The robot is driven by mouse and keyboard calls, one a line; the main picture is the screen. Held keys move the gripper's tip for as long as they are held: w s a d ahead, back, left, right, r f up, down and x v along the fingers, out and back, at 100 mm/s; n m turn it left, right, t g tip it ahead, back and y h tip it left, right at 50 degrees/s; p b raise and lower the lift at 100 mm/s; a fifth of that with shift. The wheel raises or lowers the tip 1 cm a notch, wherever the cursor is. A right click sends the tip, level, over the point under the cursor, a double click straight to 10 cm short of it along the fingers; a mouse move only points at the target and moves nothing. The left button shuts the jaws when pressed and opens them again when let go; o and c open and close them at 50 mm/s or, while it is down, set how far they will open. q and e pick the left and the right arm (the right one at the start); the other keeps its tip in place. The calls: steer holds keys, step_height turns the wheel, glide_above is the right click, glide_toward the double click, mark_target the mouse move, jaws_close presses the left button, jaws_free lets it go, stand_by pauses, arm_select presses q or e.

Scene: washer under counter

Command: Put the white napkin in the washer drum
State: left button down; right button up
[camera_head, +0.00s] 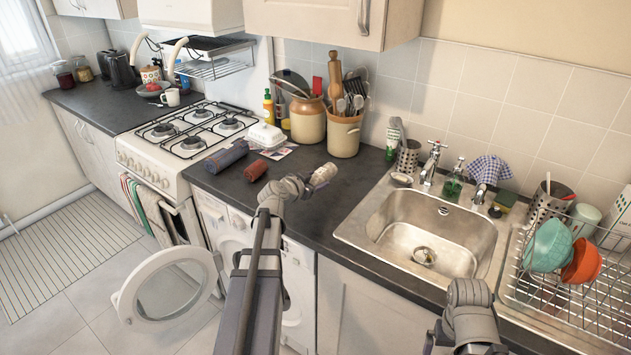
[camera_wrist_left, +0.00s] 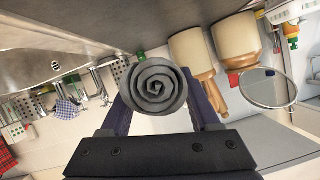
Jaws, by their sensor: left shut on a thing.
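The white napkin is a tight roll (camera_head: 323,174), held in my left gripper (camera_head: 311,184) over the counter, right of the hob. In the left wrist view the roll's spiral end (camera_wrist_left: 157,86) looks grey in shadow between the two jaws (camera_wrist_left: 158,108). My left gripper is shut on it. The washer (camera_head: 299,285) is under the counter, mostly behind my left arm. Its round door (camera_head: 128,296) is swung open to the left. The drum's inside is hidden by my arm. My right arm shows at the lower right; its jaws are not visible.
A dark blue roll (camera_head: 226,157) and a red-brown roll (camera_head: 255,171) lie on the counter (camera_head: 345,205). Utensil pots (camera_head: 343,136) stand behind them. The sink (camera_head: 408,245) and a dish rack (camera_head: 575,290) are to the right. Tiled floor (camera_head: 105,265) is free left of the door.

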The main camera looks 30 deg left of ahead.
mark_target(316, 208)
arm_select(q)
steer(key=shift+r+p, duration=0.45)
steer(key=shift+r, duration=0.45)
arm_select(e)
steer(key=shift+r, duration=0.85)
arm_select(q)
step_height(316, 208, down, 10)
steer(key=b, duration=0.9)
steer(key=shift+r+b, duration=0.15)
steer(key=shift+b, duration=0.2)
arm_select(e)
step_height(316, 208, down, 10)
steer(key=shift+r, duration=0.2)
arm_select(q)
steer(key=shift+f+b, duration=0.3)
steer(key=shift+c, duration=0.6)
jaws_free()
steer(key=shift+r, duration=0.1)
arm_select(e)
steer(key=shift+f, duration=0.2)
